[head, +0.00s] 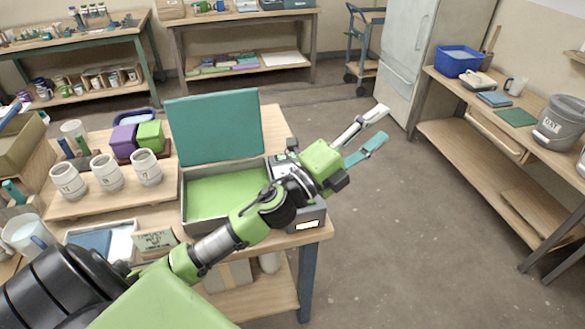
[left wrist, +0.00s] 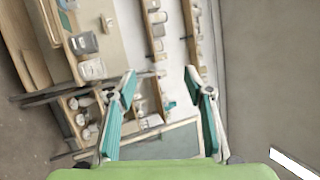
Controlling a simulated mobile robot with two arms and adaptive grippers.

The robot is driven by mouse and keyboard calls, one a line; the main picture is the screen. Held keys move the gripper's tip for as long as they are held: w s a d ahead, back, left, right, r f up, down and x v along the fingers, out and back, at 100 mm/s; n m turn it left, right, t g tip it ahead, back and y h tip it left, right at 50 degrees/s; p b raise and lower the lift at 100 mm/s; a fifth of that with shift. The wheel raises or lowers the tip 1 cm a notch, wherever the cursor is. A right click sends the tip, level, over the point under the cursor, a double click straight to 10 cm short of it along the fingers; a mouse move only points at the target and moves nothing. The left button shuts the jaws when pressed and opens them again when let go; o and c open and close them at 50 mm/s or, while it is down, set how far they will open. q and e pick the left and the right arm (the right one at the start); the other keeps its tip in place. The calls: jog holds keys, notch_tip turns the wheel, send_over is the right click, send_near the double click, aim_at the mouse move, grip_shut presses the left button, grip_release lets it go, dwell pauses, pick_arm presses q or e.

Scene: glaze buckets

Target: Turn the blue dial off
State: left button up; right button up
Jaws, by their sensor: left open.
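No blue dial can be made out in either view. A grey device (head: 309,217) with a small lit white panel stands at the right end of the near table, largely behind my left arm and wrist. If it bears a dial, I cannot see it. My left gripper (head: 376,129) is open and empty, raised past the table's right edge with its fingers pointing up and right over the floor. In the left wrist view the two teal-padded fingers (left wrist: 160,78) are spread wide with nothing between them. My right gripper is in neither view.
An open box with a teal lid (head: 213,127) stands left of the device. White cups (head: 108,172) and purple and green containers (head: 151,135) are farther left. A right-hand bench holds a blue tub (head: 457,62) and grey bucket (head: 562,124). Floor between is clear.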

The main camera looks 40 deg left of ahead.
pick_arm(q)
jog(key=d+r+m+g+h, duration=0.1)
jog(key=d+m+g+h, duration=0.5)
jog(key=m, duration=0.6)
jog(key=m+g+y, duration=0.9)
jog(key=g+y, duration=0.2)
send_near(292, 168)
jog(key=p+x, duration=0.1)
jog(key=x, duration=0.2)
jog(key=p+x, duration=0.1)
jog(key=x, duration=0.1)
jog(key=s+d+p+x, duration=0.1)
jog(key=x, duration=0.2)
jog(key=shift+w+d+f, duration=0.15)
jog(key=shift+d+f, duration=0.05)
jog(key=shift+f, duration=0.1)
jog(key=shift+t, duration=0.3)
jog(key=c, duration=1.1)
